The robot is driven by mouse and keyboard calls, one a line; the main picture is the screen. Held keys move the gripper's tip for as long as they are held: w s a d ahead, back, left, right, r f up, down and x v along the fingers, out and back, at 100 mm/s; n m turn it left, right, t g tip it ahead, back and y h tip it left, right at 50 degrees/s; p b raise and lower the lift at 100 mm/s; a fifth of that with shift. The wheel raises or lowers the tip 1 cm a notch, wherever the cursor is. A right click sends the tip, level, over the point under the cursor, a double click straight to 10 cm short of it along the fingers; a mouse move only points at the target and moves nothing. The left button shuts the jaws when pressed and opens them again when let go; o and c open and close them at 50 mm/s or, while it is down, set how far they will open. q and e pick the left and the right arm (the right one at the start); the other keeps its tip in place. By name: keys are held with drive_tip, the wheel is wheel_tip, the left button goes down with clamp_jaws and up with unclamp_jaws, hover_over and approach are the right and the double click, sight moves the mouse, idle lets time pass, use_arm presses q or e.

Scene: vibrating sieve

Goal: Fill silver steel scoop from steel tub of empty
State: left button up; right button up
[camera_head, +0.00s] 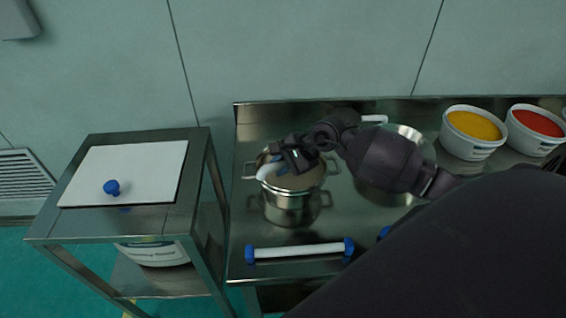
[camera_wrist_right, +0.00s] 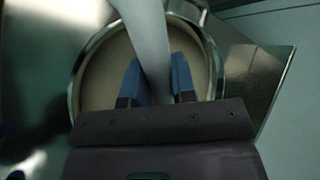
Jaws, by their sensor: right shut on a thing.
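My right gripper (camera_head: 287,165) is over the steel tub (camera_head: 291,208), which has side handles and tan contents. In the right wrist view my gripper (camera_wrist_right: 157,85) has its blue fingers shut on a pale, light-grey handle (camera_wrist_right: 147,35), which I take to be the scoop's. The handle's pale end (camera_head: 267,171) also shows in the head view. The scoop's bowl is hidden, so I cannot tell whether it holds anything. The tub's rim (camera_wrist_right: 75,95) surrounds the tan contents below the fingers. My left gripper is not in view.
A second steel pot (camera_head: 424,150) stands partly behind my right arm, with a white handle (camera_head: 375,118) near it. Tubs of yellow (camera_head: 471,147) and red (camera_head: 532,143) contents stand right. A white roller with blue ends (camera_head: 300,251) lies in front. A white board (camera_head: 130,165) is left.

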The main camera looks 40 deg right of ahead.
sight(274, 164)
drive_tip(key=shift+a+r+h+p, duration=0.45)
drive_tip(key=shift+r+h+p, duration=0.15)
drive_tip(key=shift+p, duration=0.5)
drive_tip(key=shift+s+a+r+n+h+p, duration=0.1)
drive_tip(key=shift+a+r+n+h+p, duration=0.25)
drive_tip(key=shift+r+h+p, duration=0.3)
drive_tip(key=shift+a+r+n+h+p, duration=0.15)
drive_tip(key=shift+r+n+h+p, duration=0.1)
drive_tip(key=shift+r+p, duration=0.2)
drive_tip(key=shift+s+a+r+t+h, duration=0.1)
drive_tip(key=shift+a+r+t+h, duration=0.1)
drive_tip(key=shift+r+t+h, duration=0.25)
drive_tip(key=shift+h, duration=0.25)
